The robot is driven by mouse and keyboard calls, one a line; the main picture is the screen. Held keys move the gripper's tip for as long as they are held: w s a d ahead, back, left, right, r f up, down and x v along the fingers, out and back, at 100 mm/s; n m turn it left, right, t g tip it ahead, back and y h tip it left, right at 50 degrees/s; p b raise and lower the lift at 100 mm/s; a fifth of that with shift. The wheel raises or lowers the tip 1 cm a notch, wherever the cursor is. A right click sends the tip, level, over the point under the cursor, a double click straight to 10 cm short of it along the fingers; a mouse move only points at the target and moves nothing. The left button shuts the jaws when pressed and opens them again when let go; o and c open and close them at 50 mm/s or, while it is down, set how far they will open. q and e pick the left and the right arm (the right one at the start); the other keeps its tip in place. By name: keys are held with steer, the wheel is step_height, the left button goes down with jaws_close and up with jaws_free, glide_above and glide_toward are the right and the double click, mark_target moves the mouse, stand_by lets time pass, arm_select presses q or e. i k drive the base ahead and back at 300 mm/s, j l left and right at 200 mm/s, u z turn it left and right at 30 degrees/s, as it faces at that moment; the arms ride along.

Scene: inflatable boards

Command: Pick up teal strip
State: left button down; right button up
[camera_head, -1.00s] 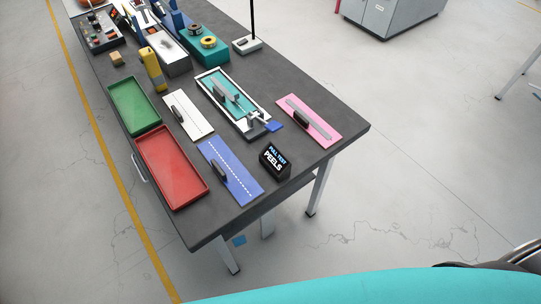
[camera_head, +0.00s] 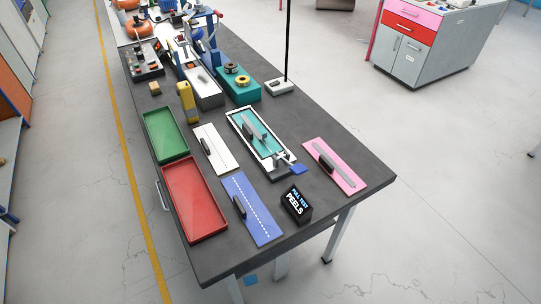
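A teal strip (camera_head: 266,136) lies flat in a white-rimmed tray (camera_head: 236,117) near the middle of the dark table. A grey bar with a dark handle (camera_head: 250,130) lies along it and covers part of it. A small clamp-like piece with a blue tab (camera_head: 299,169) is at the near end of this tray. Neither of my grippers shows in the view.
A green tray (camera_head: 165,137) and a red tray (camera_head: 195,202) lie along the left edge. White (camera_head: 220,158), blue (camera_head: 260,218) and pink (camera_head: 322,152) boards surround the strip's tray. A black "PULL TEST PEELS" sign (camera_head: 296,204) stands near the front. A thin black pole (camera_head: 288,45) rises behind.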

mark_target(255, 129)
steer(key=j+z, duration=0.1)
steer(key=z, duration=0.95)
steer(key=j+z, duration=0.3)
steer(key=k+j+z, duration=0.1)
steer(key=j+z, duration=0.15)
steer(key=j, duration=0.25)
steer(key=k+j+z, duration=0.1)
steer(key=j+z, duration=0.2)
steer(key=k+j+z, duration=0.15)
steer(key=j+z, duration=0.15)
steer(key=j, duration=0.15)
steer(key=k+j+z, duration=0.4)
steer(key=j+z, duration=0.15)
steer(key=j, duration=0.1)
